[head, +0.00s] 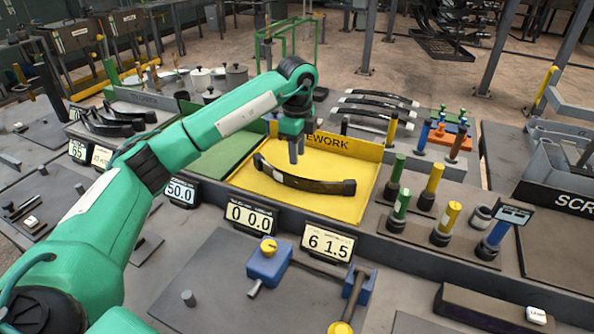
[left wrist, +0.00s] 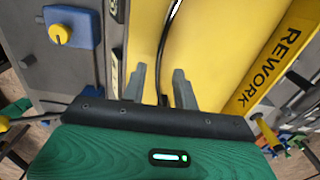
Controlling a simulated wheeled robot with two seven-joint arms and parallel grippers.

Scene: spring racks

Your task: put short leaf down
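A dark, curved leaf (head: 312,184) lies in the yellow REWORK tray (head: 334,163), bowed between its two thicker ends. My left gripper (head: 294,161) points down just above the leaf's middle. In the left wrist view, the leaf (left wrist: 163,72) shows as a thin dark strip between the two grey fingers of my left gripper (left wrist: 160,82). The fingers are apart, with a gap on each side of the strip. The yellow tray (left wrist: 215,45) fills much of that view. My right gripper is not in view.
Several dark leaves (head: 372,112) lie behind the tray, with others (head: 112,122) at the left. Coloured posts (head: 433,182) stand to the right. Display boxes (head: 328,244) and a blue block with a yellow knob (head: 268,262) sit in front.

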